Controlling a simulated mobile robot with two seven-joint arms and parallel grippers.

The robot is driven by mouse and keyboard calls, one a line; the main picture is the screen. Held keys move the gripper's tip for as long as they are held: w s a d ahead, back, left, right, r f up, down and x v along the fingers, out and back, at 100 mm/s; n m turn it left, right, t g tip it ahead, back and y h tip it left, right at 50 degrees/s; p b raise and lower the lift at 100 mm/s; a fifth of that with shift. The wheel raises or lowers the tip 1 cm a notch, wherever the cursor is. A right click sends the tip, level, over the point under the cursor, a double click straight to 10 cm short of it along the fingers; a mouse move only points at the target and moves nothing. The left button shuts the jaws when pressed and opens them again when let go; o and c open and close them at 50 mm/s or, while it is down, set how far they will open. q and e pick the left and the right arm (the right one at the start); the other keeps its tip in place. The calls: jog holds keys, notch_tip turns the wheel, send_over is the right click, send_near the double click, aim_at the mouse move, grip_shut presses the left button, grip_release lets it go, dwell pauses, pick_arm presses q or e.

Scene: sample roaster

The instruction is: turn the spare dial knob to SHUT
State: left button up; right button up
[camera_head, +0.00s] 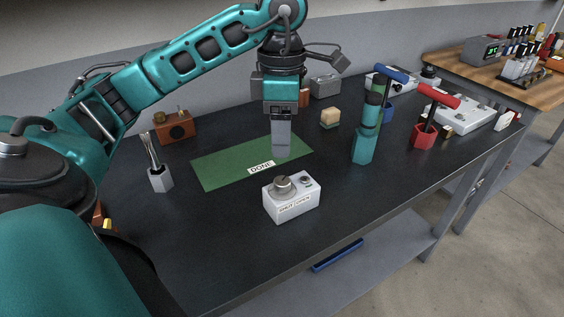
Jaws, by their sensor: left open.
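The spare dial is a small white box (292,203) near the front edge of the dark table. A round grey knob (284,184) sits on its top, and its front label reads SHUT and OPEN. Which way the knob points is too small to tell. My left gripper (281,152) points down above the green mat (212,173), behind the box and apart from it. It is open, with nothing seen between its fingers.
The green mat carries a DONE label (261,168). A grey holder with tools (160,178) and an orange-brown box (175,128) stand at left. A red-handled tool (423,134), a blue-handled tool (386,108) and a white unit (466,111) are at right. The front table strip is clear.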

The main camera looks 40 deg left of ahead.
pick_arm(q)
jog(key=b, duration=0.2)
send_over(282, 181)
notch_tip(282, 181, down, 6)
jog(key=shift+a+r, duration=0.15)
jog(key=shift+r, duration=0.1)
notch_tip(282, 181, down, 4)
jog(key=shift+r, duration=0.25)
jog(key=shift+f, duration=0.45)
jog(key=c, duration=1)
jog(key=shift+c, duration=0.2)
